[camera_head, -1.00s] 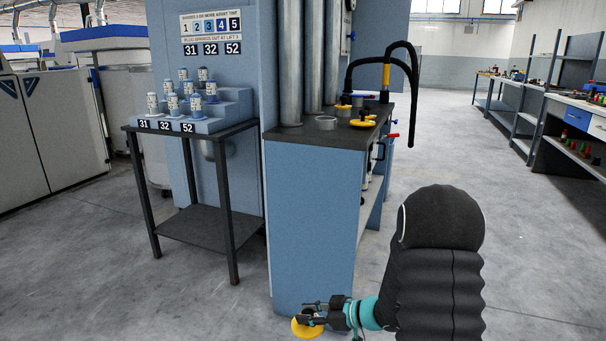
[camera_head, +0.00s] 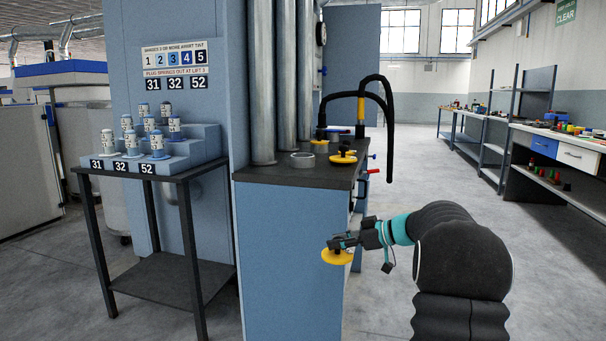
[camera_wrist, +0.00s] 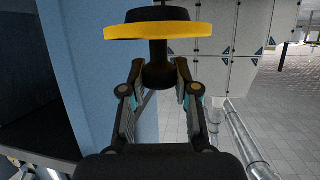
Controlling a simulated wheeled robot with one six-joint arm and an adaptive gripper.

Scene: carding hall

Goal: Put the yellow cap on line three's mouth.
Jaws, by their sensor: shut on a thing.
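My gripper (camera_head: 344,241) is shut on the dark knob of a yellow cap (camera_head: 337,257), a flat disc. The gripper holds it in front of the blue cabinet, below the level of its dark top. In the wrist view the cap (camera_wrist: 160,31) sits beyond the fingertips, its knob between the fingers (camera_wrist: 157,75). Another yellow cap (camera_head: 343,158) with a dark knob lies on the cabinet top (camera_head: 280,174). A short grey ring (camera_head: 303,160) stands open on that top, left of this cap. Vertical metal pipes (camera_head: 262,80) rise behind. Which mouth is line three's I cannot tell.
A black hose (camera_head: 388,130) arches over the cabinet's right side. Red and blue handles (camera_head: 370,171) stick out there. A dark table (camera_head: 165,180) with stepped white-and-blue bobbins stands left. A number sign (camera_head: 176,60) hangs above. Floor to the right is free.

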